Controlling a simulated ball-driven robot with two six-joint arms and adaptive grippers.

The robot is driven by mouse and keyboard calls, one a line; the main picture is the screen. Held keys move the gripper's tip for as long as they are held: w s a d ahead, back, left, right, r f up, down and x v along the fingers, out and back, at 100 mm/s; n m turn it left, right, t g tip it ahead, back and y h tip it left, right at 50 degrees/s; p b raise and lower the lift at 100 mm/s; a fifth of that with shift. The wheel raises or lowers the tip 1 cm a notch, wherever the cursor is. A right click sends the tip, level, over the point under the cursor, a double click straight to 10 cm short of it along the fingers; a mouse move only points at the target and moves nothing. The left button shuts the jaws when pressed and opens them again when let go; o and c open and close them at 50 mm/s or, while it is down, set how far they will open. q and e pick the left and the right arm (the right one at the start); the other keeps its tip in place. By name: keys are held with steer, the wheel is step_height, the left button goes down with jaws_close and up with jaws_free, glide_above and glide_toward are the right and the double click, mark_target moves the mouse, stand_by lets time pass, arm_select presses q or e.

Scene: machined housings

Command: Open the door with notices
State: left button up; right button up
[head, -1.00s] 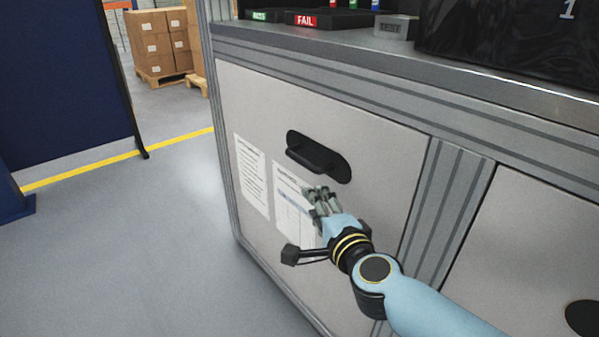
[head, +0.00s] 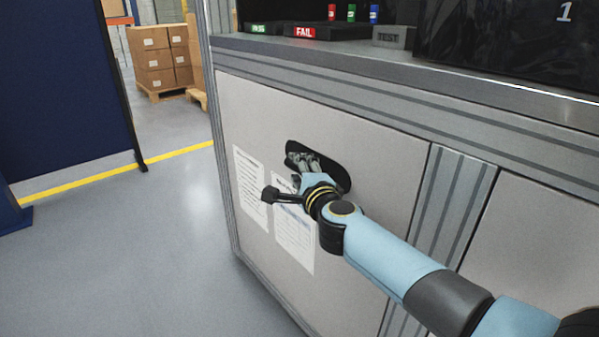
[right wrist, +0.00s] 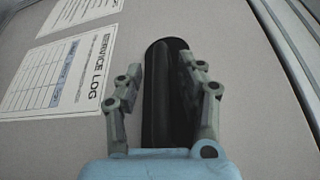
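The door with notices (head: 385,180) is a light grey panel in the cabinet front, and it looks closed. Two paper notices, a left one (head: 250,187) and a right one (head: 293,245), are fixed to it. The right wrist view shows one as a service log (right wrist: 58,75). The black recessed handle (head: 335,172) is partly hidden by my right gripper (head: 303,158). In the right wrist view the fingers (right wrist: 165,80) are apart, one on each side of the dark handle bar (right wrist: 160,105). Contact cannot be told. My left gripper is out of view.
A metal worktop (head: 450,75) with a FAIL tray (head: 304,32) overhangs the door. A second panel (head: 535,240) is at the right. A dark blue partition (head: 60,90) stands at the left. Open grey floor (head: 130,260) lies left of the cabinet.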

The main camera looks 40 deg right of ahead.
steer(key=shift+c, duration=0.3)
jaws_close()
steer(key=shift+a, duration=0.1)
